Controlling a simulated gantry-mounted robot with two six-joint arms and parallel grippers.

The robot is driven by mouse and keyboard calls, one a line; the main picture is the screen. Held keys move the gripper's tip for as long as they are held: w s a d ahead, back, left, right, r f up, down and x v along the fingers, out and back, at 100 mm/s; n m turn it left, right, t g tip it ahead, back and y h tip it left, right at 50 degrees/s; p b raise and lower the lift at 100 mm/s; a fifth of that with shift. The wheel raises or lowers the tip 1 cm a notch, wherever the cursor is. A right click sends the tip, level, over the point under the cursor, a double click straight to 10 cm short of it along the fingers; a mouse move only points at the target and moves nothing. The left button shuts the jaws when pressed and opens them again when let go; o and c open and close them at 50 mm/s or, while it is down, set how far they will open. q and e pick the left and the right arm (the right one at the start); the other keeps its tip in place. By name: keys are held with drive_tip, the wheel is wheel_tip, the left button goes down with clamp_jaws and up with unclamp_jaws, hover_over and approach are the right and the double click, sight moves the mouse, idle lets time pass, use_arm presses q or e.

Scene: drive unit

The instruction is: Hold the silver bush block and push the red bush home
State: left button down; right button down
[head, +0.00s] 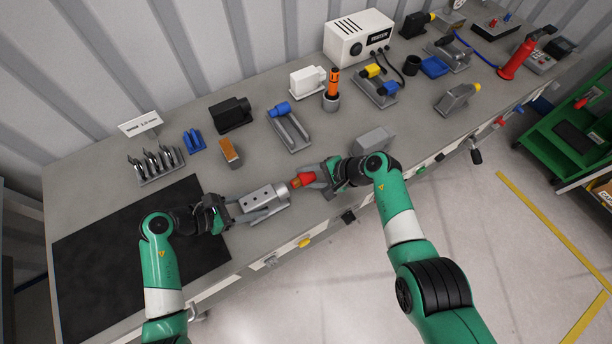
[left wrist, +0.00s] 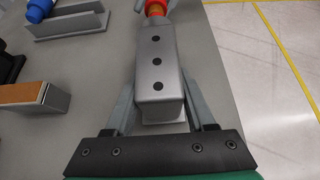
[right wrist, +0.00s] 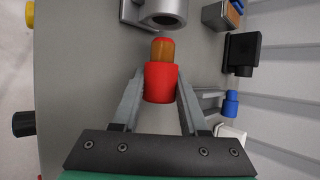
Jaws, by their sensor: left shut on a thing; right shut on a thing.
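The silver bush block (head: 262,197) lies on the bench near its front edge. It is a grey block with several dark holes on top, as the left wrist view (left wrist: 158,70) shows. My left gripper (head: 234,211) is shut on the block's left end. The red bush (head: 303,179) has an orange-brown nose. My right gripper (head: 318,180) is shut on its red body, one finger on each side in the right wrist view (right wrist: 160,84). The nose points at the round bore at the block's right end (right wrist: 163,14). In the right wrist view a small gap shows between nose and bore.
Behind the block stand an orange-topped block (head: 230,153), a grey cradle with a blue part (head: 290,130) and a black block (head: 231,114). A grey block (head: 374,139) sits just behind my right gripper. A dark mat (head: 140,250) covers the bench's left end.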

use_arm(q)
drive_tip(key=shift+c, duration=0.8)
unclamp_jaws()
drive_tip(key=shift+a, duration=0.1)
drive_tip(key=v, duration=1.2)
